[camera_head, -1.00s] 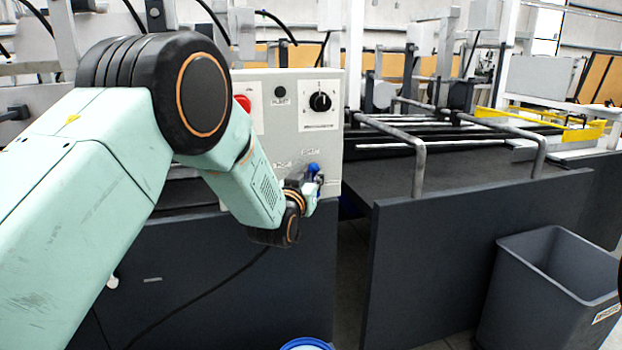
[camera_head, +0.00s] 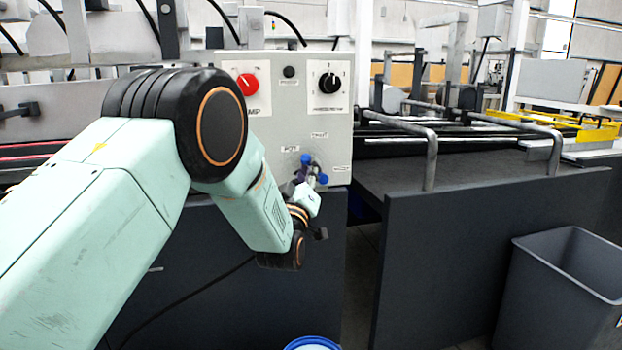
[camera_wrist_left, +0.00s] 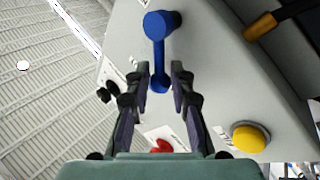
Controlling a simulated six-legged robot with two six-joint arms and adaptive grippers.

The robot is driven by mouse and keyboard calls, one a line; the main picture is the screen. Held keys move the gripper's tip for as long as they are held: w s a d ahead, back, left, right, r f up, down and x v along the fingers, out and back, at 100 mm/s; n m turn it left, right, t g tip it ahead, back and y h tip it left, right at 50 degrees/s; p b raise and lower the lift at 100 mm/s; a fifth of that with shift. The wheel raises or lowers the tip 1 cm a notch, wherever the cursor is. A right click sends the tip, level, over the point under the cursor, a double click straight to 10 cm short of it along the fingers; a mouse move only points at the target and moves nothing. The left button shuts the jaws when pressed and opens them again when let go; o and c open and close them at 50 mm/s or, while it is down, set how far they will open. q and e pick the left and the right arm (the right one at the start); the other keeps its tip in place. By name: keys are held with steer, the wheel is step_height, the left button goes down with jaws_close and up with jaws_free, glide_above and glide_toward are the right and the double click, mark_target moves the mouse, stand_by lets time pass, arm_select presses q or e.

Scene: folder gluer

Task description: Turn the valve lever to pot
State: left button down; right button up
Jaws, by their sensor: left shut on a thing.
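The blue valve lever (camera_wrist_left: 158,52) shows in the left wrist view, with a round hub at the top and a narrow handle pointing down the picture. My left gripper (camera_wrist_left: 159,78) has one finger on each side of the handle's free end and is shut on it. In the head view the blue lever (camera_head: 307,160) is small, low on the front of the grey control panel (camera_head: 285,120), and partly hidden by my left gripper (camera_head: 307,182). Small labels sit around it, too small to read surely. My right gripper is not in view.
The panel also carries a red knob (camera_head: 247,84) and a black selector knob (camera_head: 329,83). A yellow button (camera_wrist_left: 251,139) shows in the left wrist view. Metal rails (camera_head: 432,160) and a dark table stand to the right. A grey bin (camera_head: 565,285) stands on the floor.

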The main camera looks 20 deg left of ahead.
arm_select(q)
steer(key=shift+s+a+f+n+t+y+b, duration=0.15)
steer(key=shift+n+y+b, duration=0.1)
steer(key=shift+n+y, duration=0.15)
steer(key=shift+w+f+n+t+y+b, duration=0.15)
steer(key=shift+n+y+b, duration=0.15)
steer(key=shift+n, duration=0.2)
steer(key=shift+s+r, duration=0.1)
steer(key=c, duration=1.2)
jaws_free()
steer(key=shift+s, duration=0.15)
steer(key=shift+o, duration=0.2)
steer(key=v, duration=1.2)
